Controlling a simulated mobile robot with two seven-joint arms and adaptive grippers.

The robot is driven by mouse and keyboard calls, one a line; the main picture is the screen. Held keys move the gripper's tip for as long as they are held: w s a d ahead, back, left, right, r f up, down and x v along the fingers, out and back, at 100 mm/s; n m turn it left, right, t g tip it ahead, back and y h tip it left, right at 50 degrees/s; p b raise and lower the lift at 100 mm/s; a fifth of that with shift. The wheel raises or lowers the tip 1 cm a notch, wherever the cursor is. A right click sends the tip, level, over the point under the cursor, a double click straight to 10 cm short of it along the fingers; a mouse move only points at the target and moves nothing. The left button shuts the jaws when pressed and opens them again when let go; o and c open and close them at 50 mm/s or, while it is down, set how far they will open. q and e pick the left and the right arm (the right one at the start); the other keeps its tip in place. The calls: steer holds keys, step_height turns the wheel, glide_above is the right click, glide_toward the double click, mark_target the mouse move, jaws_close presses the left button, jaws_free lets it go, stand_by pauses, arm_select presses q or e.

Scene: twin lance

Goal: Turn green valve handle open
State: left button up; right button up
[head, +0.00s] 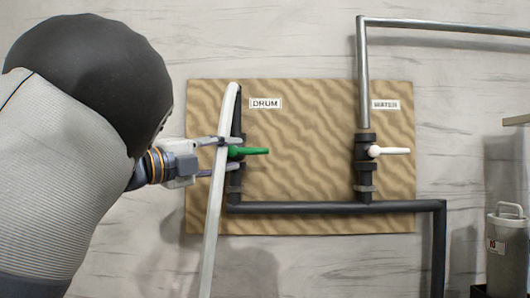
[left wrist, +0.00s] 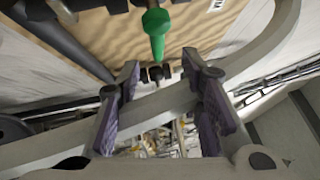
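The green valve handle (head: 249,151) points right, horizontal, on the dark pipe under the DRUM label (head: 265,103). It also shows in the left wrist view (left wrist: 157,32), at the top centre. My left gripper (head: 238,155) has one finger above and one below the handle's base level. In the wrist view the left gripper (left wrist: 160,75) is open, its purple-padded fingers well apart, with the handle beyond their tips. I cannot tell whether either finger touches the handle. A pale hose (head: 215,195) crosses at the fingers and hides part of them and the valve. My right gripper is out of view.
A white valve handle (head: 390,151) sits right on the same wooden board (head: 310,185), under another label. A dark pipe (head: 310,207) joins both valves low. A grey canister (head: 506,250) stands at the lower right. The pale hose (left wrist: 245,65) also curves close around the fingers.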

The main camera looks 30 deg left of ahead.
mark_target(254, 152)
arm_select(q)
steer(key=x, duration=0.9)
steer(key=shift+f, duration=0.15)
jaws_close()
